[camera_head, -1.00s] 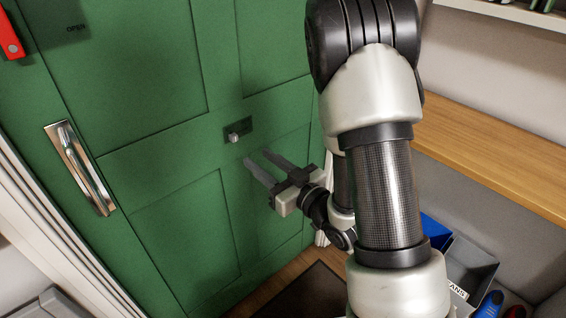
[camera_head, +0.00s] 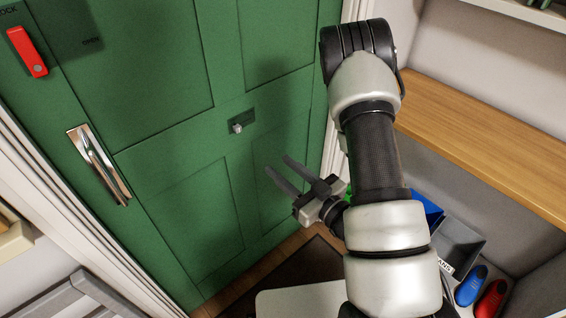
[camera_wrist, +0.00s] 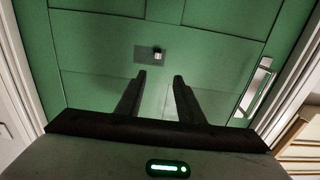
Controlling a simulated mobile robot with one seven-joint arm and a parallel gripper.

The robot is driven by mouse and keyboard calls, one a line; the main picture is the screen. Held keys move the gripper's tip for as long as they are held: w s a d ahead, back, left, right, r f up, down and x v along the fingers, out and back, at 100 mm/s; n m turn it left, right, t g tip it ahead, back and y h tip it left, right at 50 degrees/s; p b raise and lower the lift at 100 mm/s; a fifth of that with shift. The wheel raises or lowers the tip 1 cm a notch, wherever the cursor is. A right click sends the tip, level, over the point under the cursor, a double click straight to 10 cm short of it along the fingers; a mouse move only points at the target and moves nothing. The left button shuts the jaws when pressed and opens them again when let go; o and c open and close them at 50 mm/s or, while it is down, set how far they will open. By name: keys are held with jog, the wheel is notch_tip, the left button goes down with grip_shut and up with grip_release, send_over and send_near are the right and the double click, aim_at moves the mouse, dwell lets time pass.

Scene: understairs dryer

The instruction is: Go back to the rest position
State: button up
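My gripper (camera_head: 281,167) is in front of the green door (camera_head: 170,130), below and to the right of the small metal knob (camera_head: 237,128). Its two dark fingers are apart with nothing between them. In the wrist view my gripper (camera_wrist: 160,76) points at the door, with the knob (camera_wrist: 157,55) just beyond the fingertips and a clear gap visible between the fingers. My gripper does not appear to touch the door.
The door has a chrome handle (camera_head: 98,165) and a red lever (camera_head: 27,52) at the left. A wooden bench top (camera_head: 480,140) runs along the right. Below it stand a blue bin (camera_head: 426,208), a grey bin (camera_head: 458,245) and blue and red shoes (camera_head: 490,298). A dark mat (camera_head: 300,272) lies by the door.

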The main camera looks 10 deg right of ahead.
jog(key=w+d+r+g+h, duration=0.2)
jog(key=w+d+r+h, duration=0.15)
jog(key=w, duration=0.35)
jog(key=d+r+m+g+h, duration=0.1)
jog(key=d+r+m+h, duration=0.1)
jog(key=d+r+h, duration=0.4)
jog(key=s+a+r+m+g, duration=0.15)
jog(key=s+r, duration=0.25)
jog(key=s, duration=0.4)
jog(key=s+r+m+g, duration=0.2)
jog(key=s+r+g, duration=0.1)
jog(key=s, duration=0.5)
jog(key=s+a+r+m+g, duration=0.15)
jog(key=s+r, duration=0.25)
jog(key=s, duration=0.4)
notch_tip(320, 180, up, 12)
jog(key=p, duration=1.2)
jog(key=shift+d, duration=0.25)
jog(key=shift+w+h, duration=0.1)
jog(key=shift+h, duration=0.15)
